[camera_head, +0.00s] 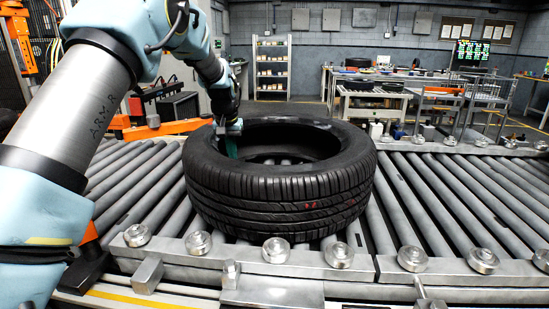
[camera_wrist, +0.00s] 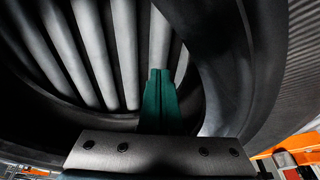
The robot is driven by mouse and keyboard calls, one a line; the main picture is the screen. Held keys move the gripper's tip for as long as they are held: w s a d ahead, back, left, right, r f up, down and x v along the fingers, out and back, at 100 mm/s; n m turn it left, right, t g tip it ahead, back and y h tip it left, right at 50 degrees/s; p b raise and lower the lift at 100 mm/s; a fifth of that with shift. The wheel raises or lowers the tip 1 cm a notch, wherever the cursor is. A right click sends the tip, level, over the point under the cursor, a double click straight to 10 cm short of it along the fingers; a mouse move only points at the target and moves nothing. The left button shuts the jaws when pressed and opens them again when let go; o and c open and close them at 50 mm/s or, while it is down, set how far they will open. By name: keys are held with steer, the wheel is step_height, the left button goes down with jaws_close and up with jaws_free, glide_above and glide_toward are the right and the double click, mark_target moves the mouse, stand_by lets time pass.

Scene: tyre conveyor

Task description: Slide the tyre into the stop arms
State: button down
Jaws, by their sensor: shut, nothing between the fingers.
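A black tyre (camera_head: 280,198) lies flat on the grey roller conveyor, with small red marks on its tread. My gripper (camera_head: 231,150) reaches down into the tyre's opening at its left inner rim. In the wrist view, my green fingers (camera_wrist: 160,76) are together with nothing between them, inside the tyre's ring (camera_wrist: 262,50) and above the rollers. Whether they touch the tyre's inner wall I cannot tell. Orange bars (camera_head: 167,129) stand at the conveyor's left side, behind my arm; they may be the stop arms. My arm partly hides them.
Conveyor rollers (camera_head: 440,195) are clear right of the tyre. A front rail with several metal guide wheels (camera_head: 339,254) runs along the near edge, close to the tyre. A shelf (camera_head: 272,68) and workbenches (camera_head: 375,92) stand far behind.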

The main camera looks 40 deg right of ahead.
steer(key=w+a, duration=0.5)
steer(key=a, duration=0.1)
steer(key=shift+w+p, duration=0.4)
steer(key=shift+p, duration=0.05)
stand_by(0.9)
steer(key=shift+a, duration=0.1)
steer(key=shift+w+a+p, duration=0.4)
steer(key=shift+w+a, duration=1.35)
steer(key=shift+w+a+p, duration=0.45)
steer(key=shift+w+a, duration=1.25)
steer(key=shift+a, duration=0.15)
steer(key=shift+w+a, duration=0.55)
steer(key=shift+w, duration=0.05)
steer(key=shift+a, duration=0.1)
